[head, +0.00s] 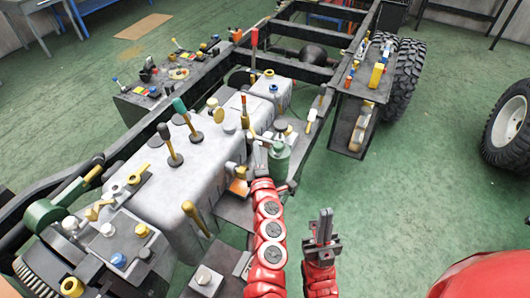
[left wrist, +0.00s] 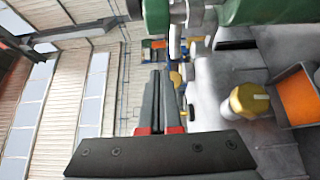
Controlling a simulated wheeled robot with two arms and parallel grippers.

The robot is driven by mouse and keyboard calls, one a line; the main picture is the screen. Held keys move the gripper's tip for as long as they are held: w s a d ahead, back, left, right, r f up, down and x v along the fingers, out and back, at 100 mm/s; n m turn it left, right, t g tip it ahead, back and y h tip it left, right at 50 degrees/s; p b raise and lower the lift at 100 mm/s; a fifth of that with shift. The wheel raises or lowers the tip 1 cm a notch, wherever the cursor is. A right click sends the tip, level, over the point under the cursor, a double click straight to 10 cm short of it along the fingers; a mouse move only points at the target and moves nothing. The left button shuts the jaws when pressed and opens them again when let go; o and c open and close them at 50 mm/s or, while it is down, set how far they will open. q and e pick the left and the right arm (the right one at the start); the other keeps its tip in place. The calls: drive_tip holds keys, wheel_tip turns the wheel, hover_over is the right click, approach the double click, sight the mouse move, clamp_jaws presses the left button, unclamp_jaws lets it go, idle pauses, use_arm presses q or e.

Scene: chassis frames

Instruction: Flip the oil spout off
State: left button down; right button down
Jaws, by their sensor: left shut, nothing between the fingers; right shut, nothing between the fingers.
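I cannot tell for certain which fitting is the oil spout. A green cylinder-shaped fitting (head: 279,162) stands at the right side of the grey engine block, by the end of my left arm. A yellow knob (left wrist: 249,101) and an open box with an orange inside (left wrist: 298,97) are right of my left gripper (left wrist: 157,75) in the left wrist view. This gripper is shut and empty, below green parts (left wrist: 250,10) at the top. In the head view, its fingers are hard to make out among the fittings. My right gripper (head: 323,226) is shut and empty, pointing up over the floor.
The grey engine block (head: 185,185) carries several levers and coloured caps. Dark chassis rails (head: 295,65) run to the back. A side bracket (head: 352,105) with yellow fittings and a large tyre (head: 407,75) stand at right. Green floor (head: 420,210) is free right of my right gripper.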

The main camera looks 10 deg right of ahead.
use_arm(q)
drive_tip(key=s+b, duration=0.2)
drive_tip(key=s, duration=0.7)
drive_tip(key=shift+s+d, duration=0.3)
drive_tip(key=shift+s, duration=0.1)
drive_tip(key=shift+d+f, duration=0.1)
drive_tip(key=shift+f, duration=0.05)
